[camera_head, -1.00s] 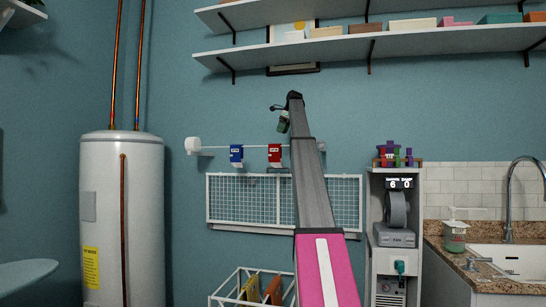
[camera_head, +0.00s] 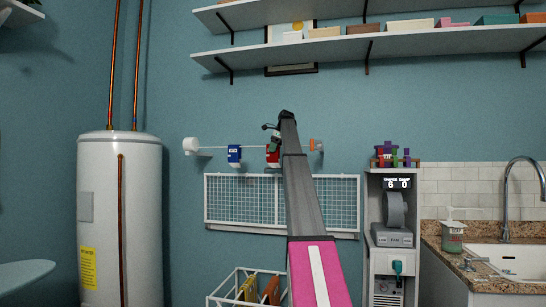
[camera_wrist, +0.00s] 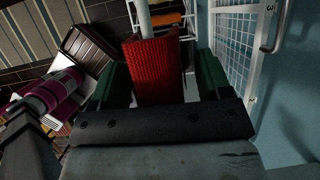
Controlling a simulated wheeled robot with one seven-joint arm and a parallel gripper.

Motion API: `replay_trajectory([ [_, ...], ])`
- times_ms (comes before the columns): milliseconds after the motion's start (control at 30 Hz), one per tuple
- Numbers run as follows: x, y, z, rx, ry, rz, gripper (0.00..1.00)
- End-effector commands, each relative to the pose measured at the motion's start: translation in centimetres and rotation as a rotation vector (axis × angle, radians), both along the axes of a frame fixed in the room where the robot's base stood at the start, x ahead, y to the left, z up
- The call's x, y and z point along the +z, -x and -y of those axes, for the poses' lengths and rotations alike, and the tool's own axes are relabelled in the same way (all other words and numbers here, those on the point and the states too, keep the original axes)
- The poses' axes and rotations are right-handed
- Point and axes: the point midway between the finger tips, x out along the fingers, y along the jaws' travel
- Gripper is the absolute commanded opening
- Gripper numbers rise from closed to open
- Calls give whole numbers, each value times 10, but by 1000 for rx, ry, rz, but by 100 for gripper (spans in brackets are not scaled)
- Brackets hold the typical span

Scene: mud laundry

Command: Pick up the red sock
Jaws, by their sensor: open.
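In the wrist view the red sock (camera_wrist: 154,72) lies between the two green fingers of my gripper (camera_wrist: 160,80). The fingers are apart, one on each side. Whether either touches the cloth is hard to tell.
A wire wall rack (camera_head: 240,200) is below the rod. A white-framed basket (camera_head: 225,292) with yellow and orange cloths stands lower down. A shelf unit (camera_head: 373,225) and sink (camera_head: 510,260) are to the right, a water heater (camera_head: 120,220) to the left. Wall shelves are above.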

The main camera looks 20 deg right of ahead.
Motion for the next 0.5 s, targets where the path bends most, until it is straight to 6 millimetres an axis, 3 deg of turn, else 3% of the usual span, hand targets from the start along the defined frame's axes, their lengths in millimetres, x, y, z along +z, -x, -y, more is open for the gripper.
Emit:
replay_trajectory([
  [167,0,0,0,0,0,0,71],
  [300,0,0,0,0,0,0,26],
  [500,0,0,0,0,0,0,23],
])
